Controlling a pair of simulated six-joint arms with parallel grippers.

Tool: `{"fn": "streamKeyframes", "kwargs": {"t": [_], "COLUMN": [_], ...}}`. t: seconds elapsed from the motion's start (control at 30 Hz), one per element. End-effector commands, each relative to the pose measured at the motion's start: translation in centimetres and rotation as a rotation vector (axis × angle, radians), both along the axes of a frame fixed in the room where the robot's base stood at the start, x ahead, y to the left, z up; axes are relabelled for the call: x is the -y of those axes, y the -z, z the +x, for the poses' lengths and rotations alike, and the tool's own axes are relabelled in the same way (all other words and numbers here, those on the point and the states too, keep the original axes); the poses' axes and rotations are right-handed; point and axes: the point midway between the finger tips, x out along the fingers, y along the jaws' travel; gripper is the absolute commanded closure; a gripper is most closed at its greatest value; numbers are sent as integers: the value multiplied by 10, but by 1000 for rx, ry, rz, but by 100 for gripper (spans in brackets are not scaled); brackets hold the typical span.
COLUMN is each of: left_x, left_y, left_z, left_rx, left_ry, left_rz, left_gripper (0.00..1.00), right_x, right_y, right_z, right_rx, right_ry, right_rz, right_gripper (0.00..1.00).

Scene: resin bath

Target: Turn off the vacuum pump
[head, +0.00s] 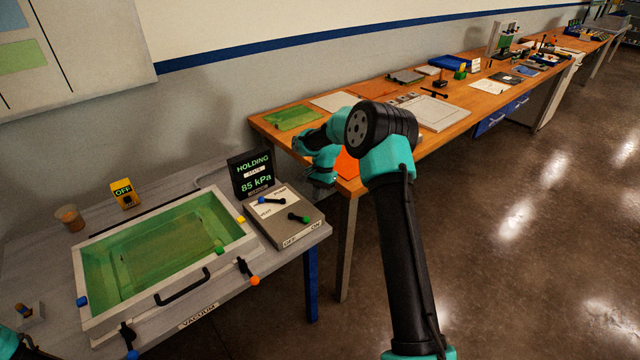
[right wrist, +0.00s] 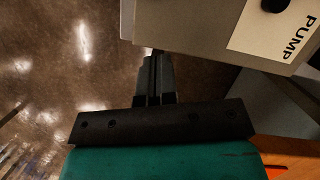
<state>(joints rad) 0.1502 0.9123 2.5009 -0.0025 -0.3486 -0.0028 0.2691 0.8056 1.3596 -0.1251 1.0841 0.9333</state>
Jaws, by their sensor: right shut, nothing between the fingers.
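The pump control box (head: 285,236) stands on the grey bench, with OFF and ON printed on its front edge. Its top carries a lever with a green knob (head: 305,219), pointing toward the ON side, and a lever with a blue knob (head: 262,200). The display (head: 252,173) behind it reads HOLDING and 85 kPa. My right gripper (right wrist: 155,62) is shut and empty, beside the box and apart from it; a PUMP label (right wrist: 285,35) shows in the right wrist view. In the head view its fingers are largely hidden by its wrist. My left gripper is out of view.
The green-lined vacuum chamber (head: 91,327) with a black handle (head: 184,287) and clamps fills the bench left of the box. A wooden bench (head: 452,128) lies beyond my right arm.

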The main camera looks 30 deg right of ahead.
Motion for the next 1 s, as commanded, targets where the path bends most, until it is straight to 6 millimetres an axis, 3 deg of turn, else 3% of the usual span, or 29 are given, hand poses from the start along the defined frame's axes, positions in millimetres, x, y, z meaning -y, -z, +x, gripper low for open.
{"fn": "streamKeyframes", "kwargs": {"t": [0.13,0.43,1.0], "left_x": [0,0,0], "left_y": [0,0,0], "left_z": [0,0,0], "left_rx": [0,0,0], "left_ry": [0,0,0], "left_rz": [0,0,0], "left_gripper": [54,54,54], "right_x": [-8,-39,-36], "right_y": [24,28,28], "right_z": [-4,-19,-24], "right_rx": [-3,-1,0], "right_ry": [-1,0,20], "right_rz": [1,0,1], "right_gripper": [100,100,100]}}
